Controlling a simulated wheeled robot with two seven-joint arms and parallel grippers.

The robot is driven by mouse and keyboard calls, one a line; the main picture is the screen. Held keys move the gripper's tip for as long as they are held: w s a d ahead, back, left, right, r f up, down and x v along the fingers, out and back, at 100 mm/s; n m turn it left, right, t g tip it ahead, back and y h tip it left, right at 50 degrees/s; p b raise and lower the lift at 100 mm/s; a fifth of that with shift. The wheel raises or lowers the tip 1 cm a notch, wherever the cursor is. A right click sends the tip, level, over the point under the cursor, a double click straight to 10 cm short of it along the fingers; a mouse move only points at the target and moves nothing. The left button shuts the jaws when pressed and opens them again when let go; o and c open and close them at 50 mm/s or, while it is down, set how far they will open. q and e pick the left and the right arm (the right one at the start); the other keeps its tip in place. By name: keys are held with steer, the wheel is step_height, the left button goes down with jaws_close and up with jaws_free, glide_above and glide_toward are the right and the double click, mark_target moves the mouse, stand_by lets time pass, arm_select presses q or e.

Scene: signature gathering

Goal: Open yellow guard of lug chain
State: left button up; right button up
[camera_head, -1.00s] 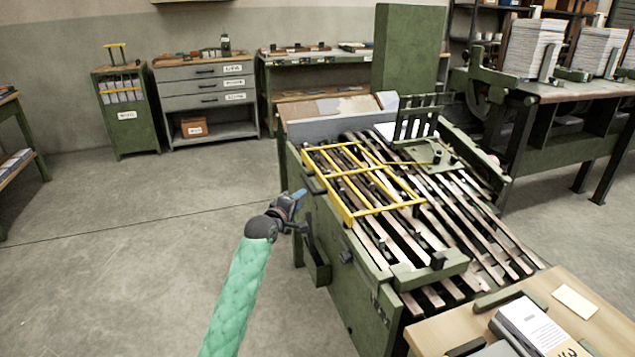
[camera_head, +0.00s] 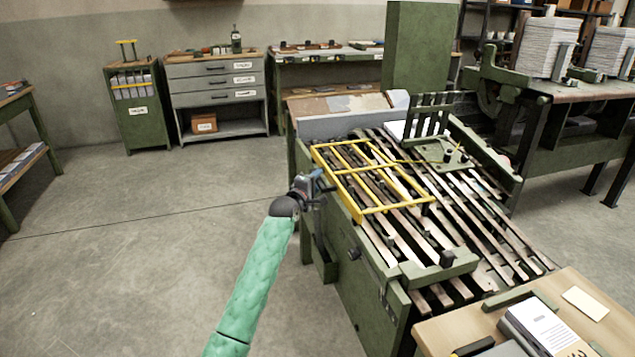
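The yellow guard (camera_head: 372,209) is a barred frame lying flat over the left part of the lug chain. The lug chain (camera_head: 487,232) is a bed of slanted wooden and metal slats on a green machine (camera_head: 345,285). My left gripper (camera_head: 324,184) is at the guard's left edge, by the machine's side wall. It is small and dark here, and I cannot tell if its fingers are open or touching the guard. My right gripper is not in view.
A wooden table (camera_head: 440,332) with booklets (camera_head: 540,328) stands at the front right. A green post (camera_head: 420,45) rises behind the machine. A drawer cabinet (camera_head: 215,85) stands at the back wall. The floor (camera_head: 130,250) to the left is clear.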

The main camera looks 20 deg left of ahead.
arm_select(q)
steer(key=shift+w, duration=0.3)
jaws_close()
